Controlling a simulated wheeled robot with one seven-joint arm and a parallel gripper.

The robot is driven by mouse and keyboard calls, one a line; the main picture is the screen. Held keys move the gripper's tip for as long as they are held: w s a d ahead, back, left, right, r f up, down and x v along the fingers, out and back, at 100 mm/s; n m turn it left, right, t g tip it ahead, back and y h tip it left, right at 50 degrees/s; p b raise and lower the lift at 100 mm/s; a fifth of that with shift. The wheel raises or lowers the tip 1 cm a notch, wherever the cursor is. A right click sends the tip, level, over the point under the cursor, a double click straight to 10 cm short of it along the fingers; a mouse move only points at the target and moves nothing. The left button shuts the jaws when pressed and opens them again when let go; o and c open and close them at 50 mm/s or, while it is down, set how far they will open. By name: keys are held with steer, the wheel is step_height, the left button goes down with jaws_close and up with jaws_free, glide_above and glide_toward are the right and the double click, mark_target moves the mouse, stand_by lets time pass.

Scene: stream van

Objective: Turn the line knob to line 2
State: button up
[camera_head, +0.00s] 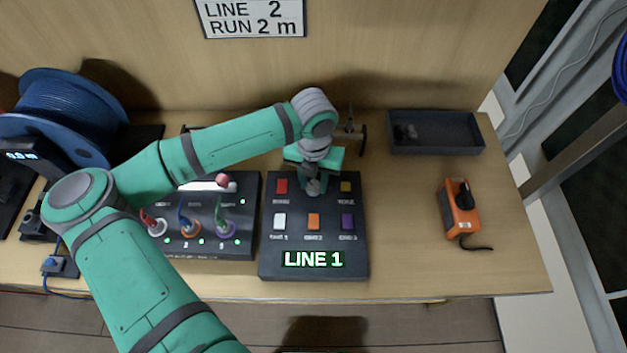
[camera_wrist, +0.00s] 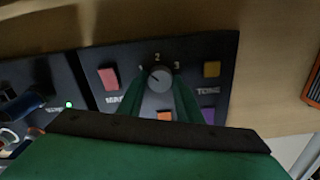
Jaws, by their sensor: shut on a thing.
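The line knob (camera_wrist: 160,77) is a small grey dial on the dark panel (camera_wrist: 230,60), with the marks 1, 2 and 3 around its far side. A small pale mark shows on its left part, roughly toward 1; its exact angle is hard to read. My gripper (camera_wrist: 160,85) is shut on the knob, with a green finger on either side of it. In the head view my gripper (camera_head: 313,187) is at the top middle of the panel (camera_head: 268,262) and hides most of the knob. The lit display (camera_head: 313,259) on the panel reads LINE 1.
Red (camera_head: 281,186) and yellow (camera_head: 346,187) buttons flank the knob, with a row of buttons below. A socket box (camera_head: 250,225) with coloured cables adjoins on the left. A dark tray (camera_head: 435,148) and an orange device (camera_head: 459,215) lie right. A wall sign (camera_head: 250,17) reads LINE 2, RUN 2 m.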

steer(key=m, duration=0.4)
steer(key=shift+a+m, duration=0.1)
steer(key=shift+m, duration=0.2)
steer(key=m, duration=0.4)
stand_by(0.5)
steer(key=o, duration=0.9)
steer(key=shift+o, duration=0.7)
